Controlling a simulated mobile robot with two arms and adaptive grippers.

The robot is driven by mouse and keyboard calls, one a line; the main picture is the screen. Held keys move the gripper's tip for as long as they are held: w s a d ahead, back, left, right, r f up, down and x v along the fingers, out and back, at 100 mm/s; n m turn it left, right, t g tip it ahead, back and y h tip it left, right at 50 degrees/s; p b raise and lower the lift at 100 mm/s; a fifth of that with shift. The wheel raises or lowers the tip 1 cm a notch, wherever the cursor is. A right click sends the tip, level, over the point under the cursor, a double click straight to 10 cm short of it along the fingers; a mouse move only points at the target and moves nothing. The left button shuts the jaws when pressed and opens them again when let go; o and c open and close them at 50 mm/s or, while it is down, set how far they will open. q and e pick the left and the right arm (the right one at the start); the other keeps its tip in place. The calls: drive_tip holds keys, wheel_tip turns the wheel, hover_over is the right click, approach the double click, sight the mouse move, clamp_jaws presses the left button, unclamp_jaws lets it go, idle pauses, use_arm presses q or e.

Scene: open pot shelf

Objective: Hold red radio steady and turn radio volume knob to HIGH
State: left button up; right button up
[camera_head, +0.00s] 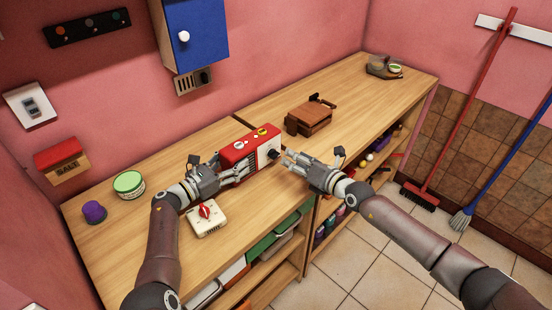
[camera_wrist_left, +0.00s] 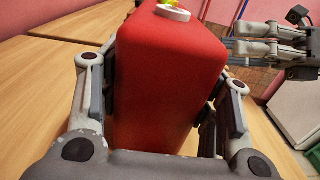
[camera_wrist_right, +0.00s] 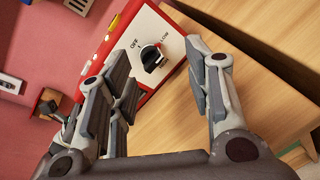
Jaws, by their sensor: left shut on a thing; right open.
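The red radio (camera_head: 245,149) stands on the wooden counter. Its pale front panel (camera_wrist_right: 140,40) faces right in the head view. My left gripper (camera_head: 232,174) is shut on the radio's body, with a finger on each side in the left wrist view (camera_wrist_left: 165,85).
A green-lidded jar (camera_head: 129,184) and purple cup (camera_head: 94,211) stand left. The counter's front edge runs below my right gripper.

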sight(275, 158)
drive_tip(key=n, duration=0.7)
drive_tip(key=shift+s+d+f+t, duration=0.15)
drive_tip(key=shift+s+f+t, duration=0.15)
drive_tip(key=shift+s, duration=0.05)
drive_tip(key=n, duration=0.4)
drive_tip(key=s+n+y, duration=0.1)
drive_tip(key=n, duration=0.1)
drive_tip(key=shift+d+f+n, duration=0.2)
drive_tip(key=shift+f+n, duration=0.05)
drive_tip(key=shift+n, duration=0.15)
drive_tip(key=n, duration=0.2)
drive_tip(key=s+n, duration=0.1)
drive_tip(key=n, duration=0.1)
drive_tip(key=n+y, duration=0.1)
drive_tip(key=n, duration=0.1)
drive_tip(key=shift+s+d+f+n, duration=0.3)
drive_tip(key=shift+s+f+n, duration=0.05)
drive_tip(key=shift+n, duration=0.05)
drive_tip(key=n, duration=0.2)
drive_tip(key=s+n, duration=0.1)
drive_tip(key=n, duration=0.1)
drive_tip(key=n+y, duration=0.1)
drive_tip(key=n, duration=0.1)
drive_tip(key=shift+s+d+f, duration=0.25)
drive_tip(key=shift+s, duration=0.1)
drive_tip(key=x, duration=1.2)
drive_tip(key=shift+r, duration=0.15)
drive_tip(key=shift+d, duration=0.1)
drive_tip(key=c, duration=1)
